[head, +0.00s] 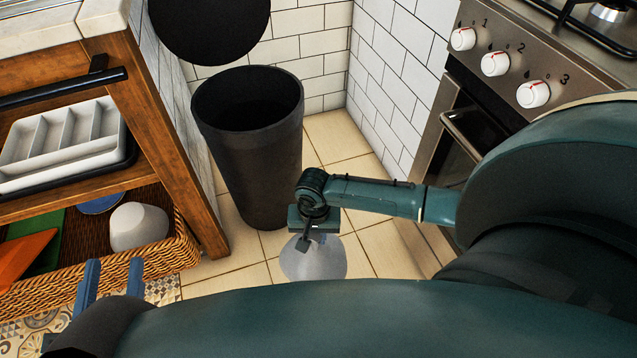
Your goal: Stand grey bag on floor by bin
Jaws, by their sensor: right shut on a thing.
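The grey bag (314,265) is a pale, rounded shape below my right gripper, in front of the bin. My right gripper (304,243) is shut on its top. My own arm hides the bag's lower edge, and I cannot tell whether it touches the floor. The black bin (254,165) stands upright on the floor (232,248) in the corner, with its round lid (208,25) raised behind it. The bag is apart from the bin in the picture, to its lower right. My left gripper (112,282) is open and empty at the lower left, by the wicker basket.
A wooden shelf unit (157,95) stands at left, holding a white cutlery tray (62,145) and, below, a wicker basket (170,262) with a white bowl (138,227). An oven (470,130) with white knobs is at right. Tiled floor right of the bin is clear.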

